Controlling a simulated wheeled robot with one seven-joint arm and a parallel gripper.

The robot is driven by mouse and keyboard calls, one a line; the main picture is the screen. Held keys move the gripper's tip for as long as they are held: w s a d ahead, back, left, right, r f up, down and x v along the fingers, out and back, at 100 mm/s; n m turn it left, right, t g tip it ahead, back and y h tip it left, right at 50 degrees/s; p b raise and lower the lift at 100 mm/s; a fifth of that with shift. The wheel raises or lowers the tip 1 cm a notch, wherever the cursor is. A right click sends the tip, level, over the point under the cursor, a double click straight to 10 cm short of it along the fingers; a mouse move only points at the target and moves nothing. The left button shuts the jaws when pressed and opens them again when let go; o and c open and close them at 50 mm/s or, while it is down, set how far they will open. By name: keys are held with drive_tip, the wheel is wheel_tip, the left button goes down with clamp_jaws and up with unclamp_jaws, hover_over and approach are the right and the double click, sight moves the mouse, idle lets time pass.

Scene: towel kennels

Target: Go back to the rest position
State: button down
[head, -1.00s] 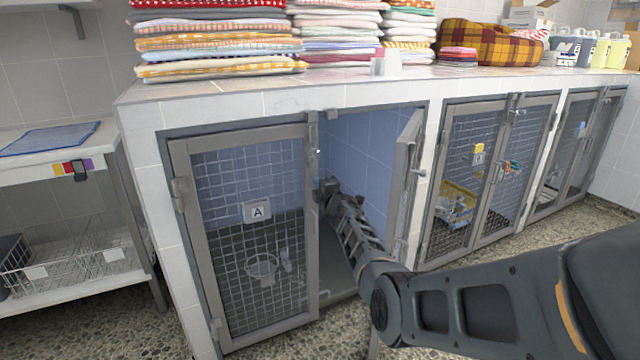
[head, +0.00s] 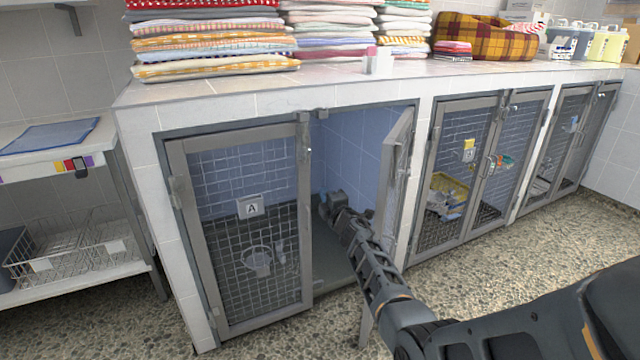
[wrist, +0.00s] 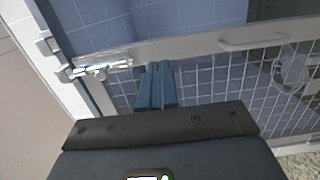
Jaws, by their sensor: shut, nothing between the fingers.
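My gripper (head: 331,203) is in the opening of kennel A, just right of the edge of its shut left door (head: 247,228). In the wrist view my gripper (wrist: 157,68) shows two blue-grey fingers side by side, closed with nothing between them. A mesh door with a grey frame (wrist: 185,45) and a metal latch (wrist: 100,66) lies beyond the fingers; whether they touch it cannot be told. The kennel's right door (head: 394,184) stands open, swung outward, close to the right of my arm.
The tiled counter (head: 215,93) above bears towel stacks (head: 215,45) and a plaid bed (head: 485,38). Other kennels with shut mesh doors (head: 455,175) stand to the right. A shelf with wire baskets (head: 60,255) is at the left. The speckled floor (head: 530,235) in front is open.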

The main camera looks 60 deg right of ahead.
drive_tip(key=shift+p+v, duration=0.45)
drive_tip(key=shift+v, duration=1.3)
drive_tip(key=shift+s+d, duration=0.1)
drive_tip(key=shift+d, duration=0.05)
drive_tip(key=s+a+f+m+t+y+p, duration=0.15)
drive_tip(key=s+a, duration=0.35)
drive_tip(key=a, duration=0.6)
drive_tip(key=s+a+m+y+p, duration=0.15)
drive_tip(key=s+a, duration=0.35)
drive_tip(key=a, duration=0.6)
drive_tip(key=s+a+f+m+t+y+p, duration=0.1)
drive_tip(key=s+a+y+p, duration=0.3)
drive_tip(key=a, duration=0.8)
drive_tip(key=s+a+r+m+y, duration=0.2)
drive_tip(key=s+a+r, duration=0.5)
drive_tip(key=s+a, duration=0.4)
drive_tip(key=s+a+r+m+g+y+p, duration=0.1)
drive_tip(key=s+a+r+m, duration=0.3)
drive_tip(key=s+r, duration=0.8)
wheel_tip(320, 180, up, 3)
drive_tip(key=shift+s+a+f+y+p, duration=0.15)
drive_tip(key=shift+s+a+y+p, duration=0.3)
drive_tip(key=shift+y+p, duration=0.3)
